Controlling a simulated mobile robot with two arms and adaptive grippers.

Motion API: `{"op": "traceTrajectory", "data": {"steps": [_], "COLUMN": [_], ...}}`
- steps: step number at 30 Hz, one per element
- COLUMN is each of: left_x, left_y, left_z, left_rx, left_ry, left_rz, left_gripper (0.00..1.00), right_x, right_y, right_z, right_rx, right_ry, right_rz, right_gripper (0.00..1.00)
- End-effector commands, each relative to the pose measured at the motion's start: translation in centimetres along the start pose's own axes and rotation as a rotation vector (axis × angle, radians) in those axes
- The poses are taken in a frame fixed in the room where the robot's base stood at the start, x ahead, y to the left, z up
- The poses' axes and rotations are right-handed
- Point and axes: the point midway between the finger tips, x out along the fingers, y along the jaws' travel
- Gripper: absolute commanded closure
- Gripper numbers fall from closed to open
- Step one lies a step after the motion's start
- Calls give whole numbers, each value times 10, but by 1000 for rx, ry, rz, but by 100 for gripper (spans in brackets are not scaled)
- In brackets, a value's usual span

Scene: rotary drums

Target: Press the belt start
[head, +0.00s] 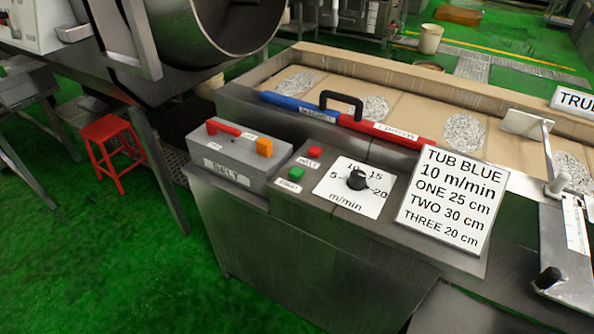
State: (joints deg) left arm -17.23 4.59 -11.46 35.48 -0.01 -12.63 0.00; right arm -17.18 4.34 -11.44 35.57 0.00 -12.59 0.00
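In the head view, a grey box labelled BELT (227,172) sits on the left end of a steel console (290,260). On its top are a red lever (223,128) and an orange block (264,147), each with a small label. Just right of the box, a green button (296,173) has a small white label (288,186) in front of it, too small to read surely. A red button (314,152) sits behind it, with a label that seems to read HALT. Neither gripper is in view, and nothing covers the buttons.
A speed dial (357,180) and a sign reading TUB BLUE, 10 m/min (447,200) stand to the right. A drum (215,30) overhangs the back left; a red stool (110,145) stands left.

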Motion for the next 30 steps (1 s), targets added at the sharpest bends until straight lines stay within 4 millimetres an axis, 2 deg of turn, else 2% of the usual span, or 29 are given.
{"op": "traceTrajectory", "data": {"steps": [2,24,30], "left_x": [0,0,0], "left_y": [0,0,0], "left_z": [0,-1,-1], "left_rx": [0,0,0], "left_ry": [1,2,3], "left_rz": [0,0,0], "left_gripper": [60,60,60], "right_x": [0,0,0], "right_y": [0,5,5], "right_z": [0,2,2], "right_rx": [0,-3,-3], "right_ry": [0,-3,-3], "right_rz": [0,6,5], "right_gripper": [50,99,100]}}
